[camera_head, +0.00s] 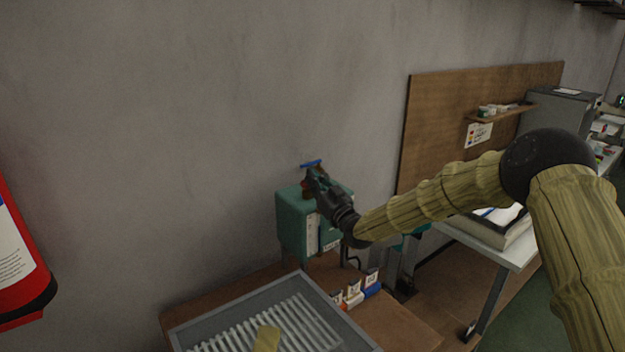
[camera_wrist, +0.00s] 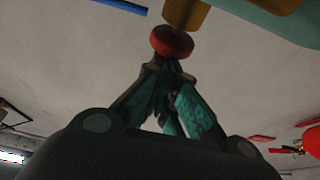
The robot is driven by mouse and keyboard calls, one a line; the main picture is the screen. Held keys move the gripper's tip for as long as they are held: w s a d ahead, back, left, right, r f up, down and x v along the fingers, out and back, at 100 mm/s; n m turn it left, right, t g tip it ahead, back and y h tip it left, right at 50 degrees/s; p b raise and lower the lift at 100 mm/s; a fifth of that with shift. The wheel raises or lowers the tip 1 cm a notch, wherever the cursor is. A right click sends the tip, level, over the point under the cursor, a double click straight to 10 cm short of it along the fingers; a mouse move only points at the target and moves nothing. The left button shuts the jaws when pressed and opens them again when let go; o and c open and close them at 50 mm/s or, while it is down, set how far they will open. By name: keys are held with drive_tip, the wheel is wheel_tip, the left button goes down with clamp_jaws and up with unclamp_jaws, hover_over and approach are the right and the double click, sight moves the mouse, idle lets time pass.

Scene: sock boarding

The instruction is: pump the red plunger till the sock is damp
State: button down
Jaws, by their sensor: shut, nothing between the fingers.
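The red plunger (camera_wrist: 172,42) shows in the wrist view as a round red knob under a brass-coloured stem (camera_wrist: 186,13). My gripper (camera_wrist: 166,67) is shut and empty, its fingertips right at the knob; I cannot tell whether they touch it. In the head view my gripper (camera_head: 314,178) is at the top of a green box (camera_head: 294,224) by the wall and hides most of the plunger area. A small tan piece (camera_head: 266,339) lies on a ribbed grey tray (camera_head: 232,300); I cannot tell if it is the sock or whether it is damp.
A blue bar (camera_head: 311,163) is just above my gripper, also at the wrist view's top left (camera_wrist: 122,6). Several small labelled containers (camera_head: 354,291) stand beside the tray. A red extinguisher (camera_head: 18,255) is at far left. A white-topped table (camera_head: 515,256) stands at right.

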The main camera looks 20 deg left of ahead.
drive_tip(key=shift+f, duration=0.3)
wheel_tip(320, 180, up, 4)
drive_tip(key=b+v, duration=0.4)
drive_tip(key=v, duration=0.6)
drive_tip(key=shift+r, duration=0.35)
